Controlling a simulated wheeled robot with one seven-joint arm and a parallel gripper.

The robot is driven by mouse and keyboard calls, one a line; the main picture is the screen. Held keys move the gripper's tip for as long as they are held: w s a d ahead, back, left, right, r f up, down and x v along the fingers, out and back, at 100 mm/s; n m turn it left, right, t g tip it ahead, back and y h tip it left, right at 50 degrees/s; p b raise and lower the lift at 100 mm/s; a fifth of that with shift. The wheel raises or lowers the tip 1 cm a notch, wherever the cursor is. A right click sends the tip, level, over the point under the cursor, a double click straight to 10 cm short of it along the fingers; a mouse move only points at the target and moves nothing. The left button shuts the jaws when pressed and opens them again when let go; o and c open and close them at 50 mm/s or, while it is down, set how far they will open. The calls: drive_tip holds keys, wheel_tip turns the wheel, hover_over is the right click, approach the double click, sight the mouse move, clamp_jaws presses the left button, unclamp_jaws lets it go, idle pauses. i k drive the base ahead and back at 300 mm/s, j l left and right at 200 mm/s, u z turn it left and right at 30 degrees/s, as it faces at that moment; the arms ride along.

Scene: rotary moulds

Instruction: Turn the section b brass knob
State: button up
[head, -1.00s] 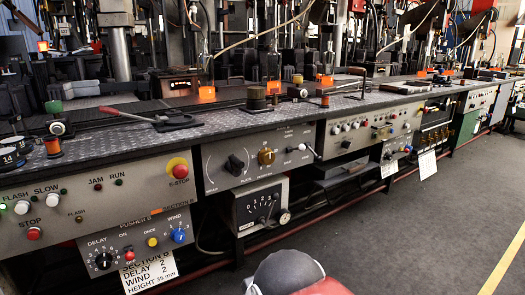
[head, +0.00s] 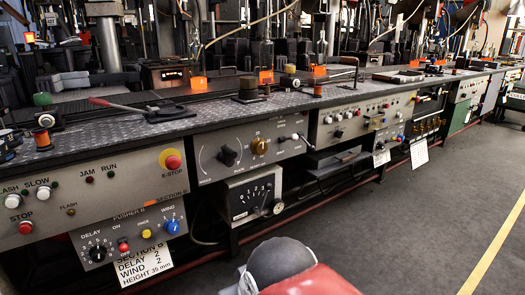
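The brass knob (head: 259,146) is a small round golden knob on the grey panel in the middle left of the head view. A larger black knob (head: 228,154) with a dial arc sits just left of it. My gripper is not in view. Nothing touches the brass knob. The direction in which the brass knob points is too small to tell.
A white dial box (head: 250,195) hangs below the knob panel. A red E-stop (head: 172,161) and a blue wind knob (head: 172,226) are to the left. The bench edge (head: 240,118) juts above the panels. Grey floor (head: 400,225) is clear at the right.

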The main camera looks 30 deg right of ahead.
sight(259, 147)
drive_tip(key=i+j+z, duration=0.1)
drive_tip(key=z, duration=0.25)
drive_tip(key=i+j+z, duration=0.15)
drive_tip(key=z, duration=0.15)
drive_tip(key=i+j+z, duration=0.15)
drive_tip(key=z, duration=0.2)
